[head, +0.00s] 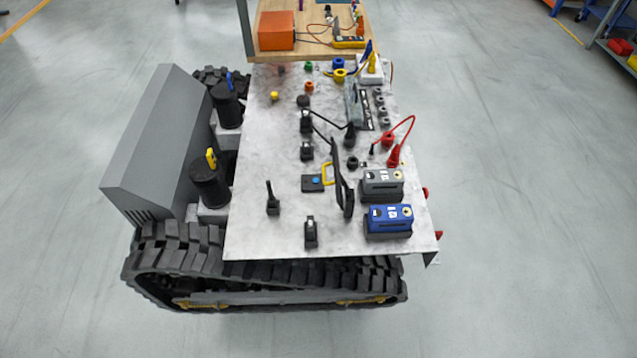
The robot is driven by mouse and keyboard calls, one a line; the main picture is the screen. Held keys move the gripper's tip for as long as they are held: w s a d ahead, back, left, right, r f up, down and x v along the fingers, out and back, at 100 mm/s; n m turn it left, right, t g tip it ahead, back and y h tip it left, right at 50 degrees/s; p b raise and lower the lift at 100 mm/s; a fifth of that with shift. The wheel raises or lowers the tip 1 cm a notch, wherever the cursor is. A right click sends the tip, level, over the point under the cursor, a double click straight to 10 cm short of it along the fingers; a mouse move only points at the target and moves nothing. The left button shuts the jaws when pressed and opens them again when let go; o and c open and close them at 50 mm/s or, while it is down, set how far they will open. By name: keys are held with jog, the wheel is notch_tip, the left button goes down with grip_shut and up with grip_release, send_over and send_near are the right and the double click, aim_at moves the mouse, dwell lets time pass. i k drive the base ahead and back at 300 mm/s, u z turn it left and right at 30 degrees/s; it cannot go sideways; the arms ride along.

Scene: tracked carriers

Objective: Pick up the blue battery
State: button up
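The blue battery (390,219) sits in a dark holder near the front right corner of the tracked carrier's grey deck (270,236) in the head view. Its top carries small white labels and a yellowish round spot. A grey battery (382,184) of similar shape sits directly behind it, close by. My gripper is not in this view.
A black upright handle or frame (343,190) stands just left of the batteries. A red cable (404,134) arches behind them. Black clips or switches (310,232) stand at the front. A wooden table (310,52) adjoins the far end. Open floor lies to the right.

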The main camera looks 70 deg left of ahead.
aim_at(395, 218)
jog(key=u, duration=0.05)
jog(key=k, duration=0.8)
jog(key=u, duration=1.85)
